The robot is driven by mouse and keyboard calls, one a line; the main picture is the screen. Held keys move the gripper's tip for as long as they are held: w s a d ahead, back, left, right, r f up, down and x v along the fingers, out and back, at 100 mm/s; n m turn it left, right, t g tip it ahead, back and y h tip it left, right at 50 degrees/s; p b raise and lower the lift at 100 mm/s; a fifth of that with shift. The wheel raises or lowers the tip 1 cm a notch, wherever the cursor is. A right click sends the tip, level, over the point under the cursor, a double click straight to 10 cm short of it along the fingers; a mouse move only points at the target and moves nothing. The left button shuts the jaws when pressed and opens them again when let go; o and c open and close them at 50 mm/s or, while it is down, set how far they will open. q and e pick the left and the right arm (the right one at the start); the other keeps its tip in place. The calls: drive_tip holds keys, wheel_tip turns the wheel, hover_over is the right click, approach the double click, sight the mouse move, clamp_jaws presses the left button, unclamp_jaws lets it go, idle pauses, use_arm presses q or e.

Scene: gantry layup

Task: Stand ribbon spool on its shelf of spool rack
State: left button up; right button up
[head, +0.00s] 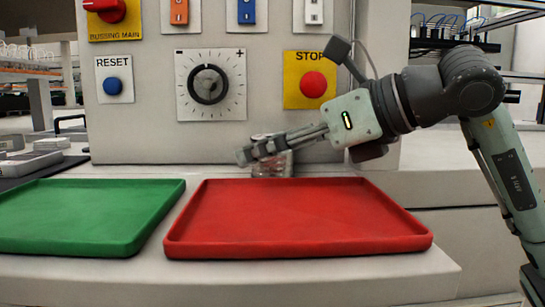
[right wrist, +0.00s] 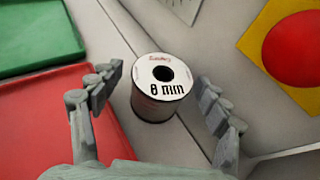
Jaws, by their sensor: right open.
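The ribbon spool (right wrist: 163,83) has a white top face marked "8 mm" with a dark centre hole. It stands upright on the counter, and in the head view the spool (head: 272,166) is partly hidden behind my right gripper (head: 262,149). In the right wrist view my right gripper (right wrist: 160,95) is open, with one finger on each side of the spool and gaps to both. I see no spool rack that I can identify. My left gripper is not in view.
A red tray (head: 298,218) lies on the counter in front of the spool, with a green tray (head: 88,214) to its left. A control panel (head: 146,146) with knobs and buttons rises close behind the spool. Grey parts (head: 30,163) lie on a dark surface at far left.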

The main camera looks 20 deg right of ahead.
drive_tip(key=shift+w+a, duration=0.1)
drive_tip(key=shift+w, duration=0.05)
drive_tip(key=c, duration=1.6)
drive_tip(key=shift+c, duration=0.2)
drive_tip(key=shift+r, duration=0.1)
